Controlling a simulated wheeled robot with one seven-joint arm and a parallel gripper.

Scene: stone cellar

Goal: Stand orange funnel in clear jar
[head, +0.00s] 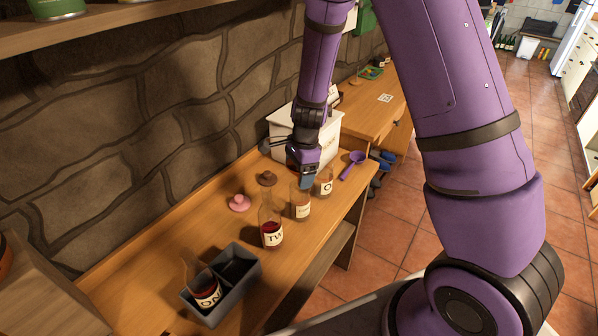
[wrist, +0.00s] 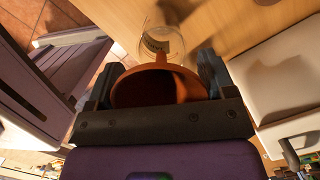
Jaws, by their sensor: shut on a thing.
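My gripper (wrist: 160,88) is shut on the orange funnel (wrist: 164,70), whose wide dark mouth faces the wrist camera between the fingers. The funnel's narrow end points away, toward a clear glass jar (wrist: 158,42) with a pale label. The funnel overlaps the jar in this view, and I cannot tell whether its spout is inside. In the head view my gripper (head: 308,180) is low over the wooden bench, close to a clear bottle-like jar (head: 300,207) with a pale label. The funnel is not clearly seen there.
A jar marked O (head: 325,184) and a bottle with red contents (head: 271,233) stand close by. A grey divided bin (head: 252,268) holds another labelled bottle (head: 206,293). A pink knobbed piece (head: 239,203), a brown one (head: 266,178), a purple scoop (head: 352,163) and a white box (head: 327,143) are around.

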